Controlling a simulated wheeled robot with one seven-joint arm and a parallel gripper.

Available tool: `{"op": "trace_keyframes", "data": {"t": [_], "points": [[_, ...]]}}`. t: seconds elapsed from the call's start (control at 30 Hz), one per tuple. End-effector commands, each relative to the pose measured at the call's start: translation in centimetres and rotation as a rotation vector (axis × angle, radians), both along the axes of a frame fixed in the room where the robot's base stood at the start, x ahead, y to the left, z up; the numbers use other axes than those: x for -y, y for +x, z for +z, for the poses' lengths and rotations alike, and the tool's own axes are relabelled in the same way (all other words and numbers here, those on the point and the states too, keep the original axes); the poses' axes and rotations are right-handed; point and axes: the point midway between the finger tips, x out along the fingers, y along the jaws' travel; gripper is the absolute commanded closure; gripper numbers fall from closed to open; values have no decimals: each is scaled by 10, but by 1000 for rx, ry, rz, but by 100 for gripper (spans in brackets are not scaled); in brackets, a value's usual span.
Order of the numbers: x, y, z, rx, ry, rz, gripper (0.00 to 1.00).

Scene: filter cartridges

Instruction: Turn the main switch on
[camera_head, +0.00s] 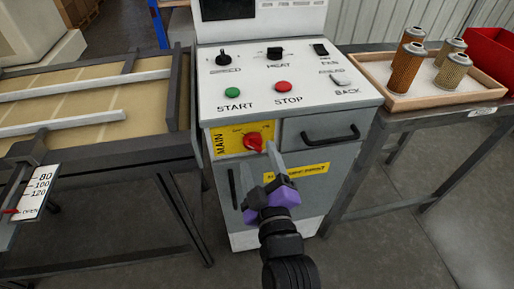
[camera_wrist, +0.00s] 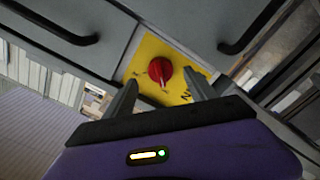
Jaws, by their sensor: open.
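The main switch (camera_head: 254,142) is a red rotary knob on a yellow plate (camera_head: 228,140) marked MAIN, on the front of the grey machine cabinet. In the wrist view the red knob (camera_wrist: 160,70) sits ahead of the fingers, near the middle of the gap between them. My gripper (camera_head: 268,162) is open and empty, just in front of and slightly below the knob. In the wrist view my gripper (camera_wrist: 158,95) shows two grey fingers apart, one on each side of the knob. I cannot tell whether either finger touches it.
The cabinet top holds a green START button (camera_head: 232,92), a red STOP button (camera_head: 283,87) and several other controls. A drawer handle (camera_head: 331,134) is right of the switch. A wooden tray (camera_head: 400,98) with filter cartridges is at right. A framed table (camera_head: 90,150) stands left.

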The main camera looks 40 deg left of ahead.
Motion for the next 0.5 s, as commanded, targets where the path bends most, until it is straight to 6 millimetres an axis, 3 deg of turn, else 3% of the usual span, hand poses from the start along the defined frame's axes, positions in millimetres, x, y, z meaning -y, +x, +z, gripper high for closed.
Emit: {"op": "trace_keyframes", "data": {"t": [0.2, 0.5], "points": [[-23, 19, 0, -1, 2, 1, 35], [-30, 26, 0, -2, 1, -1, 35]]}}
